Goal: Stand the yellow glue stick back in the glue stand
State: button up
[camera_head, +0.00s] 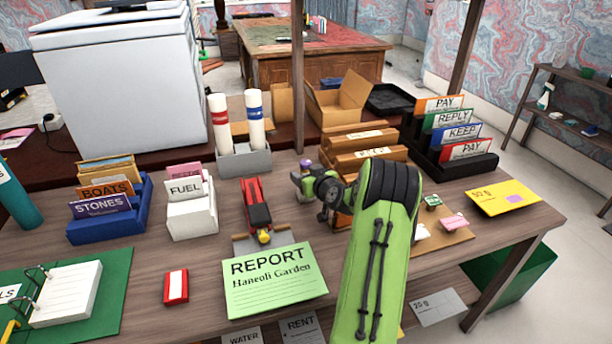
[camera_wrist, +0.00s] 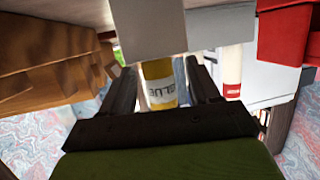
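In the wrist view the yellow glue stick (camera_wrist: 158,88) with a white GLUE label stands between the two dark fingers of my gripper (camera_wrist: 163,78). The fingers are apart, with gaps seen on both sides of the stick. A plain grey block (camera_wrist: 150,32) hides one end of the stick; it may be the glue stand, but I cannot tell. In the head view my gripper (camera_head: 314,183) is low over the desk, right of the red stapler. A small purple-topped thing (camera_head: 305,164) shows just behind it; my gripper hides the rest.
Brown file boxes (camera_head: 362,155) stand close to the right of my gripper. A grey holder (camera_head: 244,164) with two white tubes stands behind, to its left. The red stapler (camera_head: 257,205) and green REPORT card (camera_head: 275,283) lie to the left and in front.

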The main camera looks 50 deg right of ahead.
jog(key=shift+r+p, duration=0.5)
jog(key=shift+p, duration=0.2)
jog(key=v, duration=1.2)
jog(key=w+a+r+n+y, duration=0.1)
jog(key=a, duration=0.4)
jog(key=w+a+r+n+g+y, duration=0.1)
jog(key=w+a+r+n+y, duration=0.1)
jog(key=a, duration=0.4)
jog(key=w+a+r+n+g+y, duration=0.1)
jog(key=a, duration=0.5)
jog(key=shift+w+r+y+p, duration=0.15)
jog(key=shift+r+y+p, duration=0.05)
jog(key=shift+y+p, duration=0.2)
jog(key=s+a+r+n+g, duration=0.15)
jog(key=s+a, duration=0.25)
jog(key=a, duration=0.4)
jog(key=s+a+r+g, duration=0.2)
jog(key=s+a+g, duration=0.1)
jog(key=s+a, duration=0.3)
jog(key=s+a+m+g, duration=0.1)
jog(key=s+a, duration=0.4)
jog(key=s, duration=0.7)
jog(key=shift+s+r+m+g, duration=0.25)
jog(key=shift+s+m+g, duration=0.1)
jog(key=shift+s, duration=0.05)
